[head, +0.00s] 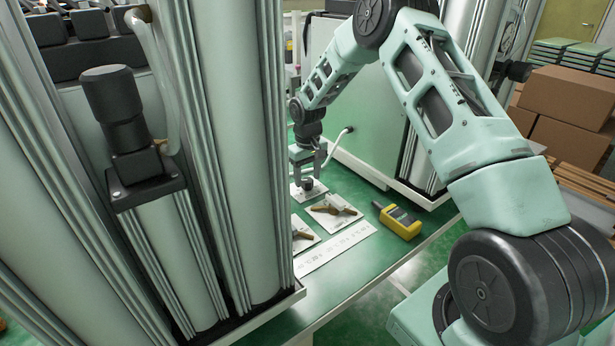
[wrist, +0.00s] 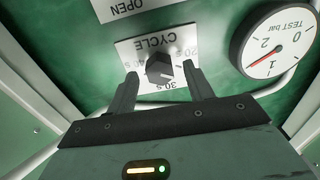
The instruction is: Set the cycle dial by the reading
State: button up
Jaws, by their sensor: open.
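The cycle dial is a black knob (wrist: 159,70) on a white plate (wrist: 128,52) marked CYCLE in the wrist view. Labels "20 s" and "30 s" show to the right of and below the knob; the knob's exact setting is hard to tell. My gripper (wrist: 161,82) is open, with one finger on each side of the knob; I cannot tell whether they touch it. In the head view my gripper (head: 307,172) is just above the dial plate on the green bench. A round gauge (wrist: 272,45) marked TEST bar has a red needle pointing lower left, between 1 and 2.
Two brown-handled valves on white plates, one of them the right valve (head: 335,210), stand nearer the front. A white label strip (head: 336,247) and a yellow handheld device (head: 399,221) lie on the bench (head: 375,262). Tall columns (head: 225,150) crowd the left.

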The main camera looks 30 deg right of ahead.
jog(key=shift+f, duration=0.4)
jog(key=shift+c, duration=0.3)
jog(key=c, duration=0.9)
jog(key=shift+m, duration=0.4)
jog(key=m, duration=0.5)
jog(key=shift+m, duration=0.3)
jog(key=m+p, duration=0.1)
jog(key=m, duration=0.4)
jog(key=shift+m, duration=0.3)
